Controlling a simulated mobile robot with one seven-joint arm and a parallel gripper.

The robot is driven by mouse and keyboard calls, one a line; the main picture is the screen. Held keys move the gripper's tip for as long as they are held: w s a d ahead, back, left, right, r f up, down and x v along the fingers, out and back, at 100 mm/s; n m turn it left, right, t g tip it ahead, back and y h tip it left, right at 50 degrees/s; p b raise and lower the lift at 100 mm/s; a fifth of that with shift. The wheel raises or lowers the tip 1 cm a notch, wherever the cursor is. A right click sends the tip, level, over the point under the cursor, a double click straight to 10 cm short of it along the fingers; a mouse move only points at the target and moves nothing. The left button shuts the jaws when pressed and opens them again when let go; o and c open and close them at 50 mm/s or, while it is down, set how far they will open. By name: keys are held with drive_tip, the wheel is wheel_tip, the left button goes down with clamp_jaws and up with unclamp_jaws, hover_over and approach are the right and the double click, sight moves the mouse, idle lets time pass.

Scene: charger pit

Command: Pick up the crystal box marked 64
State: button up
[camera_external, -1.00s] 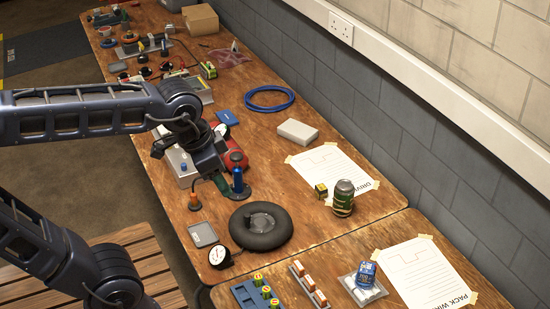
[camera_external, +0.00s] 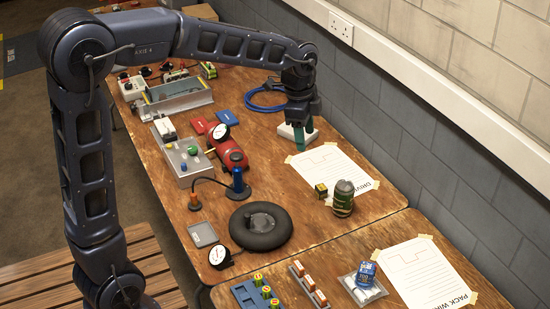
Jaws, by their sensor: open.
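No marking 64 is legible, so I cannot tell for sure which thing is the crystal box. A small yellow-and-black box (camera_external: 321,191) stands beside a dark green can (camera_external: 343,196), near a taped sheet. Several small yellow-topped pieces (camera_external: 266,291) sit in a blue rack (camera_external: 243,295) at the bottom.
A taped sheet (camera_external: 331,170) lies just right of my gripper. A blue coil (camera_external: 262,98) lies behind it. A red cylinder (camera_external: 230,153), a blue-topped post (camera_external: 238,179) and a black ring (camera_external: 270,232) stand to the left and front. The wall (camera_external: 400,140) rises close on the right.

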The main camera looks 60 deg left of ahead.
drive_tip(key=w+a+f+m, duration=0.2)
drive_tip(key=w+a+f, duration=0.4)
drive_tip(key=w, duration=0.2)
drive_tip(key=m+g+h, duration=0.1)
drive_tip(key=m+h, duration=0.2)
drive_tip(key=m, duration=0.2)
hover_over(323, 189)
drive_tip(key=s+d, duration=0.2)
drive_tip(key=s, duration=0.1)
wheel_tip(323, 189, down, 17)
drive_tip(key=a+f, duration=0.1)
drive_tip(key=f, duration=0.4)
drive_tip(key=w+a+f+m, duration=0.1)
drive_tip(key=f, duration=0.4)
drive_tip(key=w+a+f+m+h, duration=0.1)
drive_tip(key=a+f, duration=0.1)
drive_tip(key=f, duration=0.3)
drive_tip(key=shift+w+a+g, duration=0.1)
drive_tip(key=shift+w+g, duration=0.05)
drive_tip(key=shift+g, duration=0.15)
drive_tip(key=shift+w+x, duration=0.2)
drive_tip(key=shift+x, duration=1.15)
drive_tip(key=shift+w+x, duration=0.25)
drive_tip(key=shift+x, duration=1.1)
drive_tip(key=c, duration=1)
drive_tip(key=shift+a, duration=0.1)
drive_tip(key=shift+c, duration=0.2)
drive_tip(key=shift+r, duration=0.1)
